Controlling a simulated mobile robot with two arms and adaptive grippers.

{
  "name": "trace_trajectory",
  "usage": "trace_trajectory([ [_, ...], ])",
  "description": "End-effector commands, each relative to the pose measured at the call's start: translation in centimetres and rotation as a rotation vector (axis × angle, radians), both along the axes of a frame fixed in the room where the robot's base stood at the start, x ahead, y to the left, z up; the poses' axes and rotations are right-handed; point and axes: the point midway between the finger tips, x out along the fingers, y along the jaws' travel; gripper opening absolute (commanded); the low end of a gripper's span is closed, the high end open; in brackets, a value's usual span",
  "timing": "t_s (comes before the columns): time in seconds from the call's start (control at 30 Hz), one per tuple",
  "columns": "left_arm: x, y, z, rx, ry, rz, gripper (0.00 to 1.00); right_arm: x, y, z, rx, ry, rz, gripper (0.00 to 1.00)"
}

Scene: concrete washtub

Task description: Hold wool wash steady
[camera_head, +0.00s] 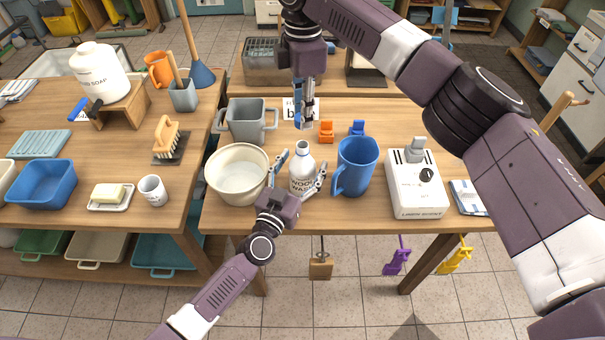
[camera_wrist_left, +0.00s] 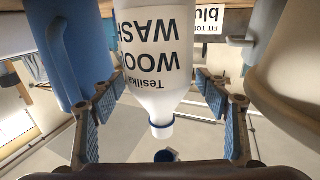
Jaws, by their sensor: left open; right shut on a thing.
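The wool wash (camera_head: 301,170) is a white bottle standing upright near the front edge of the right table. My left gripper (camera_head: 300,172) is open, with one finger on each side of the bottle. In the left wrist view the bottle (camera_wrist_left: 155,60) appears upside down between the spread fingers, its narrow neck towards the palm, with gaps on both sides. My right gripper (camera_head: 305,110) points down behind the bottle, before a white card (camera_head: 289,103). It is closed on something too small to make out.
A cream basin (camera_head: 238,185) stands close left of the bottle and a blue jug (camera_head: 357,167) close right.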

Motion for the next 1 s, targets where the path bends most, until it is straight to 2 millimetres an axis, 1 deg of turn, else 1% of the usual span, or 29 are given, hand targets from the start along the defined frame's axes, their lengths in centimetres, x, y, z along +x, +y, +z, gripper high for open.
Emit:
trace_trajectory([
  [0.17,0.0,0.0,0.0,0.000,0.000,0.000,0.69,0.0,0.0,0.0,0.000,0.000,0.000,0.15],
  [0.77,0.0,0.0,0.0,0.000,0.000,0.000,0.04,0.0,0.0,0.0,0.000,0.000,0.000,0.15],
  [0.87,0.0,0.0,0.0,0.000,0.000,0.000,0.04,0.0,0.0,-0.2,0.000,0.001,0.000,0.15],
  [1.0,0.0,0.0,0.0,0.000,0.000,0.000,0.04,-0.1,0.0,-1.7,-0.001,0.003,0.000,0.15],
])
